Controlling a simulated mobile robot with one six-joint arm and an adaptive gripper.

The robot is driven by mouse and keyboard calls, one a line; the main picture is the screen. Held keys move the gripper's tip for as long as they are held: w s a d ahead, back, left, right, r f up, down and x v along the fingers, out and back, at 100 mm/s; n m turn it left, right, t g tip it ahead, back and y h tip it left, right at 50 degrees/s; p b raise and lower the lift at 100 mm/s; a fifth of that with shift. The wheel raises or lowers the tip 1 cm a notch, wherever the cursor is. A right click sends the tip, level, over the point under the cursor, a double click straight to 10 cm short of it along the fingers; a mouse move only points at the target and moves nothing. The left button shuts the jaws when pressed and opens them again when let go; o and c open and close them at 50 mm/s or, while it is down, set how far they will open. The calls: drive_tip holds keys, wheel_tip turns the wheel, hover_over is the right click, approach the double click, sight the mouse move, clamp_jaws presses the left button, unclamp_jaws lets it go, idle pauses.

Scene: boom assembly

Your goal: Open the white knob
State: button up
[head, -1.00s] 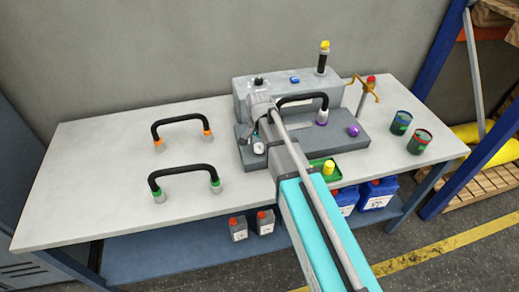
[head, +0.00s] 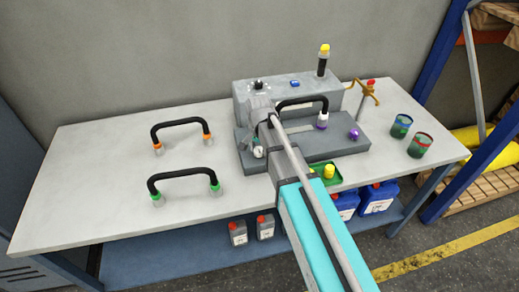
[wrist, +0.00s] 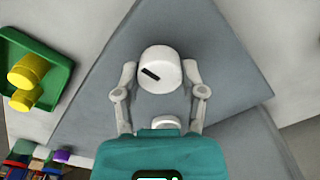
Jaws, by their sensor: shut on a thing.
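The white knob (wrist: 160,60) is round with a short black mark. It sits between the two fingers of my gripper (wrist: 160,80) in the wrist view. The fingers close in on its left and right sides, so the gripper is shut on it. The black mark lies slanted in that view. Below the knob is the grey plate (wrist: 175,25) of the fixture. In the head view my gripper is at the left part of the grey fixture (head: 335,150), and my arm hides much of that area, so I cannot make out the knob there.
A black handle with a purple end (head: 321,122) is on the fixture. A purple ball knob (head: 353,134) is to its right. A green tray (head: 325,180) holds a yellow part. Two cups (head: 401,126) stand right.

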drive_tip(key=shift+n, duration=0.4)
drive_tip(key=n, duration=0.3)
drive_tip(key=shift+n, duration=2)
drive_tip(key=o, duration=1.2)
drive_tip(key=shift+c, duration=0.2)
drive_tip(key=shift+m, duration=0.4)
